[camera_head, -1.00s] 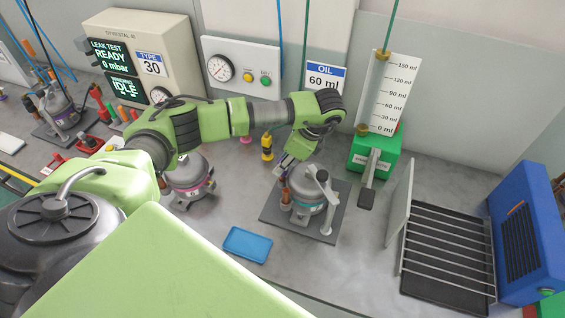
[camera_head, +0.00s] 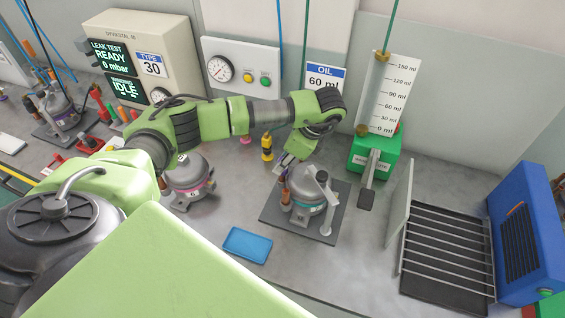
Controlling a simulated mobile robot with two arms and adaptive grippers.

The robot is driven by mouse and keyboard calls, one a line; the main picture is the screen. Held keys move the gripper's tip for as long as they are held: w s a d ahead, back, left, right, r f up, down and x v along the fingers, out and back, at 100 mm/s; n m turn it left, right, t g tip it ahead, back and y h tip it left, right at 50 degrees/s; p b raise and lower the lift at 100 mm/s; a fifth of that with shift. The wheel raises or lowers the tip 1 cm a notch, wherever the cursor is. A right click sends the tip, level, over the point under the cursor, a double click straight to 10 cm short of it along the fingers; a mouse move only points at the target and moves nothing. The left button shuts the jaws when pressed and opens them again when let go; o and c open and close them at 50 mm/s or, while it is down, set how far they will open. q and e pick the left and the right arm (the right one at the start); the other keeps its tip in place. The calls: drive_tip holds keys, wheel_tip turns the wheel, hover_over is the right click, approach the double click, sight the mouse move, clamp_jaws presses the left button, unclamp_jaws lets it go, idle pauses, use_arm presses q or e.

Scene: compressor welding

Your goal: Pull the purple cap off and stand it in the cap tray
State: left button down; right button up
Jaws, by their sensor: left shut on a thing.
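The grey compressor (camera_head: 308,190) with a light teal band stands upright on a dark square plate (camera_head: 272,214), copper stubs at its left side. My left gripper (camera_head: 284,171) reaches down from the wrist to the upper left of the compressor, close to the stubs. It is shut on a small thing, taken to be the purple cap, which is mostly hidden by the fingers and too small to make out. The blue tray (camera_head: 247,244), which looks like the cap tray, lies empty on the bench to the lower left of the plate. My right gripper is not in view.
A yellow and black bottle (camera_head: 267,147) stands behind. The bench around the blue tray is clear.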

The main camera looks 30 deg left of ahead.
use_arm(q)
drive_tip(key=shift+r+p, duration=1.1)
drive_tip(key=shift+r, duration=0.9)
